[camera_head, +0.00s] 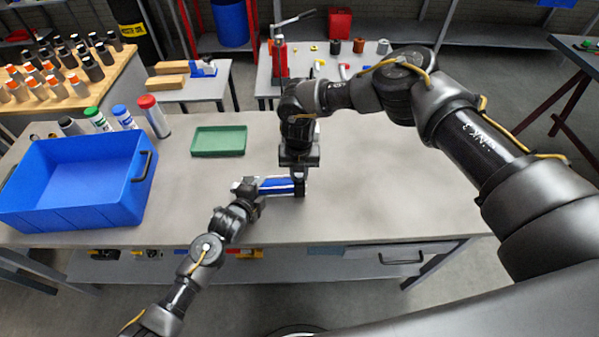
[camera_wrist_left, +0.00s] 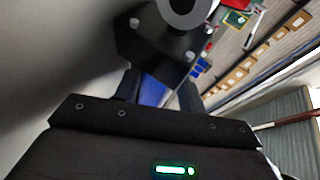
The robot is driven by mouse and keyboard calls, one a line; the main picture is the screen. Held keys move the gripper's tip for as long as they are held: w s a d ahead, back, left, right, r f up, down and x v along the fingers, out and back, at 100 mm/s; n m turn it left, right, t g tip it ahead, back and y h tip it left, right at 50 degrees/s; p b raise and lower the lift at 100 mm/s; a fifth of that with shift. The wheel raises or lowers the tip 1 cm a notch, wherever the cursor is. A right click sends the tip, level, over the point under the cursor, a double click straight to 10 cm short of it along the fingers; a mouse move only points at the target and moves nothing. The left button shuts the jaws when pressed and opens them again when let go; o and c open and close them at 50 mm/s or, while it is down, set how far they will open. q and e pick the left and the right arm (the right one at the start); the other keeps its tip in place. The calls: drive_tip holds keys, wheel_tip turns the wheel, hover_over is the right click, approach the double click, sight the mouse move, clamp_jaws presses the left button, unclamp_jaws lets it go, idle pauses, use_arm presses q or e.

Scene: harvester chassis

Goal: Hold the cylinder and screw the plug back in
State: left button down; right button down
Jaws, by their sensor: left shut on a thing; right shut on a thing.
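A blue cylinder (camera_head: 276,186) with pale edges lies level above the middle of the grey workbench, one end to the left and one to the right. My left gripper (camera_head: 255,187) is shut on its left part. In the left wrist view a strip of the blue cylinder (camera_wrist_left: 153,91) shows between the fingers of my left gripper (camera_wrist_left: 162,93). My right gripper (camera_head: 299,176) points down from above and is shut at the cylinder's right end, where a dark plug (camera_head: 299,188) shows. The plug is mostly hidden by the fingers, and I cannot tell how deep it sits.
On the workbench (camera_head: 380,200), a large blue bin (camera_head: 75,210) stands at the left. Several capped cylinders stand behind it, including a red-capped one (camera_head: 155,117). A green tray (camera_head: 218,141) lies behind my left gripper. The bench right of my grippers is clear.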

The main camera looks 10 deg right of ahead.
drive_tip(key=c, duration=1.2)
unclamp_jaws()
drive_tip(key=shift+r, duration=2.3)
drive_tip(key=shift+c, duration=0.3)
wheel_tip(320, 180, up, 4)
drive_tip(key=n, duration=0.5)
drive_tip(key=shift+f, duration=0.25)
drive_tip(key=shift+f, duration=0.1)
